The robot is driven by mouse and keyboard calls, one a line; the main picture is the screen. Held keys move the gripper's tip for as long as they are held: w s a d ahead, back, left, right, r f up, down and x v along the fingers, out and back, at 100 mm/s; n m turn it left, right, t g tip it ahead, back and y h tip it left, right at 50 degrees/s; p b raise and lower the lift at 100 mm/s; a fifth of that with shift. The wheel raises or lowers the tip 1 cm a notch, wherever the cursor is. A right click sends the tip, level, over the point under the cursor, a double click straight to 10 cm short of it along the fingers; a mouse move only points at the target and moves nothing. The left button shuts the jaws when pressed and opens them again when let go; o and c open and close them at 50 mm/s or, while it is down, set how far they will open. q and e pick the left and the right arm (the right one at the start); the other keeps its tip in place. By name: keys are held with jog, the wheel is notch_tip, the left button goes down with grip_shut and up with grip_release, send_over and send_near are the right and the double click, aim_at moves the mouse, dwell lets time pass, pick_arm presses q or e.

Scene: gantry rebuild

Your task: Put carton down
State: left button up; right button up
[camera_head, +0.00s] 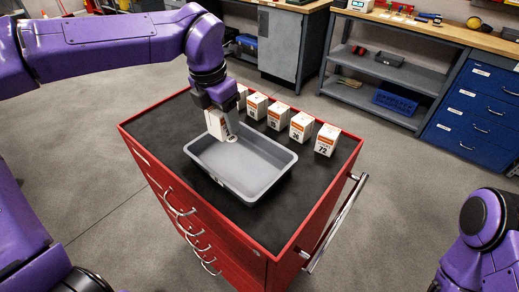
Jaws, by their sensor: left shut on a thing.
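My left gripper (228,120) points down over the far left corner of a grey tray (262,182) on the red tool cart. It is shut on a white carton (214,124) with an orange and dark label. The carton is partly hidden by the gripper, and it is tilted. I cannot tell whether the carton touches the tray. The tray looks empty. My right arm shows at the lower right edge, but its gripper is out of view.
A row of several similar cartons stands along the cart's far side, including one marked 72 (326,139). The red cart (273,247) has a black top with a raised rim and a side handle (337,222). Clear black top lies right of the tray. Workbenches stand behind.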

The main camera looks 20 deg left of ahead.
pick_arm(q)
jog(key=d+f, duration=0.2)
jog(key=w+d+f+p, duration=0.1)
jog(key=d+f, duration=0.1)
jog(key=d, duration=0.1)
jog(key=w+d+f, duration=0.1)
jog(key=d+f, duration=0.1)
jog(key=d, duration=0.1)
jog(key=shift+w+d+f+p, duration=0.2)
jog(key=shift+f+p, duration=0.1)
jog(key=shift+f, duration=0.1)
jog(key=shift+d+f, duration=0.25)
jog(key=shift+f, duration=0.05)
jog(key=f, duration=0.3)
jog(key=shift+s+d+f, duration=0.1)
jog(key=shift+s+d, duration=0.25)
jog(key=shift+d, duration=0.05)
jog(key=shift+w+f, duration=0.25)
jog(key=shift+f, duration=0.05)
jog(key=shift+s+a, duration=0.1)
jog(key=o, duration=0.9)
jog(key=shift+s, duration=0.1)
jog(key=shift+o, duration=1.1)
pick_arm(e)
jog(key=shift+s+r, duration=0.2)
jog(key=shift+r, duration=1.05)
